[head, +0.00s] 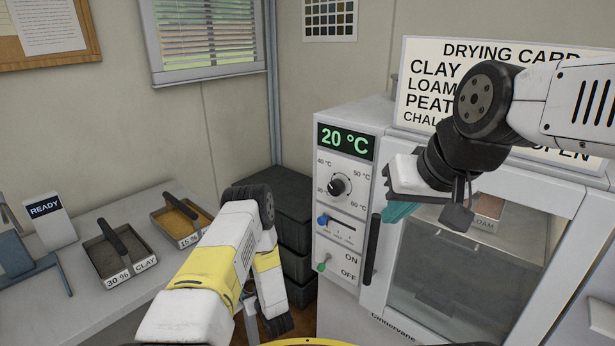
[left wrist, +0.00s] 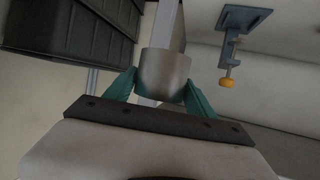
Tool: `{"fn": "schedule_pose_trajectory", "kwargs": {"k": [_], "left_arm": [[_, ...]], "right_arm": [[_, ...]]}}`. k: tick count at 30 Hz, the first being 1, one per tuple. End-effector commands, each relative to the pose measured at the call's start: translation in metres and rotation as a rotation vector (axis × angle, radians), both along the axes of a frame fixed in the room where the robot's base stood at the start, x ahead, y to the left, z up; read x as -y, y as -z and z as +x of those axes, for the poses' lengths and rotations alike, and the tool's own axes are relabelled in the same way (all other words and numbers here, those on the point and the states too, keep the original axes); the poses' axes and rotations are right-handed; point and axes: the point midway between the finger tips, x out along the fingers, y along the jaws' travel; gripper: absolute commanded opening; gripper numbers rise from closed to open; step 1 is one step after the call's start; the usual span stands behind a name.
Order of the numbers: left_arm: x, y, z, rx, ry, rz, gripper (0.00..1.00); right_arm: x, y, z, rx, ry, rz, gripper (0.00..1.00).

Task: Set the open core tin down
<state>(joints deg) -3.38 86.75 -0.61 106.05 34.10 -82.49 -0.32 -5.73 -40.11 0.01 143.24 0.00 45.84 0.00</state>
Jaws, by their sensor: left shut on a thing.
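A grey metal tin (left wrist: 164,74), round-sided, is between the teal fingers of my left gripper (left wrist: 160,92) in the left wrist view. The gripper is shut on it. I cannot see into the tin, and its far side is hidden. The tin does not show in the head view, where only my left arm shows, at the lower middle. My right gripper (head: 425,212) is in front of the drying oven (head: 345,145), near its glass door. Its teal fingers show edge-on, so their opening is unclear.
A grey bench (head: 85,295) at the left bears a clay tray (head: 118,256), a 15 % tray (head: 181,220) and a READY display (head: 48,222). Black crates (head: 278,200) stand between bench and oven.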

Motion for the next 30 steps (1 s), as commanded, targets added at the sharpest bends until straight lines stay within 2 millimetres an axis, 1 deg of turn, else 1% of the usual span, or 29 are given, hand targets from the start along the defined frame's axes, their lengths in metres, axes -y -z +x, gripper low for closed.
{"fn": "schedule_pose_trajectory", "kwargs": {"k": [1, 4, 8, 9, 11, 12, 15, 18, 21, 24, 27, 30], "left_arm": [[0.000, -0.025, 0.009, 0.005, 0.030, 0.000, 0.16], [0.005, -0.067, 0.021, 0.006, 0.101, 0.000, 0.16], [0.010, -0.119, 0.027, 0.005, 0.192, 0.001, 0.16], [0.012, -0.136, 0.028, 0.005, 0.219, 0.000, 0.16], [0.014, -0.159, 0.026, 0.004, 0.259, 0.001, 0.16], [0.016, -0.174, 0.024, 0.004, 0.286, 0.001, 0.16], [0.022, -0.210, 0.017, 0.004, 0.354, 0.001, 0.16], [0.026, -0.241, 0.007, 0.003, 0.413, 0.000, 0.16], [0.031, -0.263, -0.003, 0.001, 0.460, 0.002, 0.16], [0.034, -0.278, -0.010, 0.002, 0.493, 0.001, 0.16], [0.036, -0.285, -0.016, -0.001, 0.512, 0.000, 0.16], [0.037, -0.288, -0.017, -0.001, 0.520, 0.000, 0.16]], "right_arm": [[0.000, 0.000, 0.000, 0.000, 0.000, 0.000, 0.00], [0.000, 0.000, 0.000, 0.000, 0.000, 0.000, 0.00], [0.000, 0.000, 0.000, 0.000, 0.000, 0.000, 0.00], [0.000, 0.000, 0.000, 0.000, 0.000, 0.000, 0.00], [0.000, 0.000, 0.000, 0.000, 0.000, 0.000, 0.00], [0.000, 0.000, 0.000, 0.000, 0.000, 0.000, 0.00], [0.000, 0.000, 0.000, 0.000, 0.000, 0.000, 0.00], [0.000, 0.000, 0.000, 0.000, 0.000, 0.000, 0.00], [0.000, 0.000, 0.000, 0.000, 0.000, 0.000, 0.00], [0.000, 0.000, 0.000, 0.000, 0.000, 0.000, 0.00], [0.000, 0.000, 0.000, 0.000, 0.000, 0.000, 0.00], [0.000, 0.000, 0.000, 0.000, 0.000, 0.000, 0.00]]}}
